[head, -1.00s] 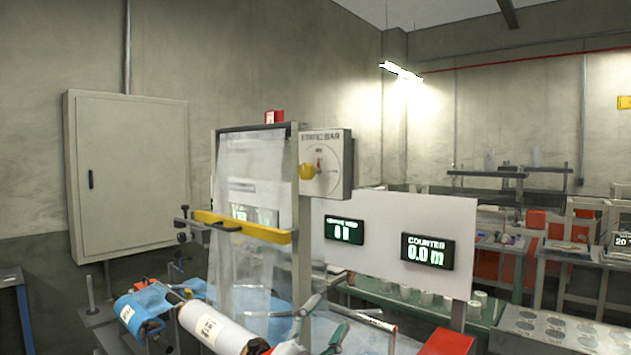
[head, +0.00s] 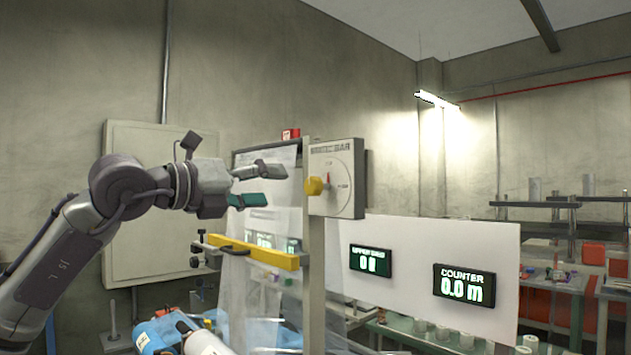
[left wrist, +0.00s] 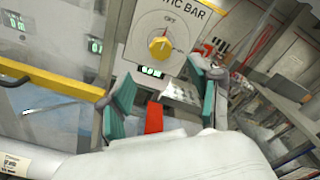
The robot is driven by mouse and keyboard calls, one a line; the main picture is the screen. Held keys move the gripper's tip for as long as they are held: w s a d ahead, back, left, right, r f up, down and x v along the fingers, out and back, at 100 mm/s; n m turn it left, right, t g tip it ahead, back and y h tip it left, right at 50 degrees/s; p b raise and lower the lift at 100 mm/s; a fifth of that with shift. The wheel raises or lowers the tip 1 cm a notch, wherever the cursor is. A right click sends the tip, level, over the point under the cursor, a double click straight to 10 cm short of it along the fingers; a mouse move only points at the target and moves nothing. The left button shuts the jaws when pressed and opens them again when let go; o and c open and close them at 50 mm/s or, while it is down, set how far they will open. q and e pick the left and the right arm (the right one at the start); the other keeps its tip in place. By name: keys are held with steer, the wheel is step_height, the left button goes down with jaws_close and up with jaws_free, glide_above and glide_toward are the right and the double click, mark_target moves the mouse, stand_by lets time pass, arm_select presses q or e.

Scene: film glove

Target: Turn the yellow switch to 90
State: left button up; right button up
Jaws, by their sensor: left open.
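The yellow switch (head: 314,186) is a round knob on the front of the light grey STATIC BAR box (head: 345,205). In the left wrist view the yellow knob (left wrist: 159,46) shows face-on, with a red mark near its top and OFF printed above it. The other dial marks are too small to read surely. My left gripper (head: 270,186) is open and empty, just left of the knob in the head view and apart from it. In the left wrist view its teal-padded fingers (left wrist: 160,92) stand to either side below the knob. My right gripper is not in view.
A yellow bar (head: 255,251) crosses the clear film below my left gripper. A grey cabinet (head: 125,240) is on the wall behind my arm.

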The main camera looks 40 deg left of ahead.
mark_target(309, 185)
arm_select(q)
steer(key=w+p, duration=0.2)
steer(key=w, duration=0.1)
steer(key=w+p, duration=0.2)
steer(key=w, duration=0.1)
steer(key=w+d+p, duration=0.1)
steer(key=w+p, duration=0.2)
steer(key=shift+r, duration=0.35)
steer(key=shift+w+f+p, duration=0.15)
steer(key=shift+w+p, duration=0.4)
steer(key=shift+w, duration=0.1)
steer(key=shift+w+f, duration=0.15)
steer(key=shift+w, duration=0.1)
steer(key=shift+c, duration=0.3)
steer(key=c, duration=1.1)
